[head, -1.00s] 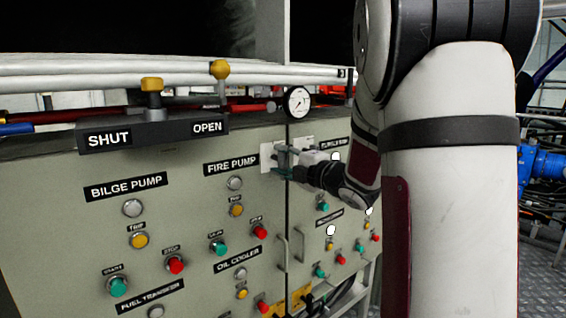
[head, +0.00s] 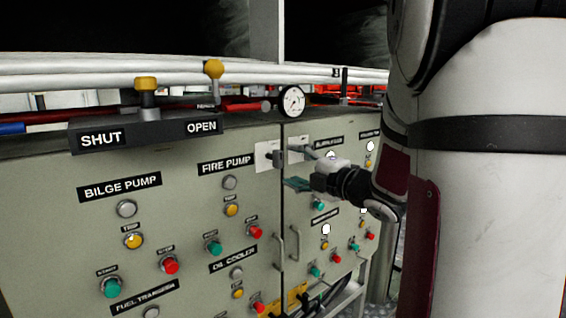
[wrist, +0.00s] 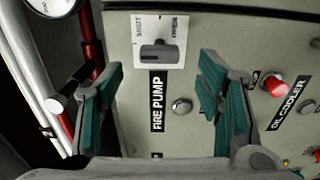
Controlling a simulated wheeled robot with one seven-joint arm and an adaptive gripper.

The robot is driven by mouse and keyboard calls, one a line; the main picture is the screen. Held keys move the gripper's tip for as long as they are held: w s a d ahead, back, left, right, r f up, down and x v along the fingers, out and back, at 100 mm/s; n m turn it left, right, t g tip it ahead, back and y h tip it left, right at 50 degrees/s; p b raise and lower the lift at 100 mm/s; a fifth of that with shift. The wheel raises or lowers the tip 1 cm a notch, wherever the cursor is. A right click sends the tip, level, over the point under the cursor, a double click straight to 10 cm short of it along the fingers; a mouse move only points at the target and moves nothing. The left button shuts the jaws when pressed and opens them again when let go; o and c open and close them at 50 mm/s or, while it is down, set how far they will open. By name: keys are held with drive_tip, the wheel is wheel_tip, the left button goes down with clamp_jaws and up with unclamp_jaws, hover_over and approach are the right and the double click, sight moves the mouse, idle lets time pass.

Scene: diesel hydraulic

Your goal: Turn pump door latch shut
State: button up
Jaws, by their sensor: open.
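The latch is a dark handle on a white plate (wrist: 143,62) marked SHUT and OPEN, on the grey cabinet door beside the FIRE PUMP label (wrist: 157,100). In the wrist view the latch handle (wrist: 158,53) lies crosswise below the two words. Which word it points to is unclear. In the head view the plate (head: 265,157) is by the door's right edge. My gripper (head: 300,168) is open and empty, to the right of the plate and apart from it. In the wrist view its teal-padded fingers (wrist: 162,92) are spread, with the latch beyond them.
A pressure gauge (head: 291,101) stands above the doors. Buttons (head: 257,232) and door handles (head: 280,250) stick out below. White pipes (head: 150,77) run along the top.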

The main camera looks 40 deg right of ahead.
drive_tip(key=shift+s+d, duration=0.1)
drive_tip(key=shift+s, duration=2.5)
drive_tip(key=s, duration=0.8)
drive_tip(key=shift+d, duration=0.15)
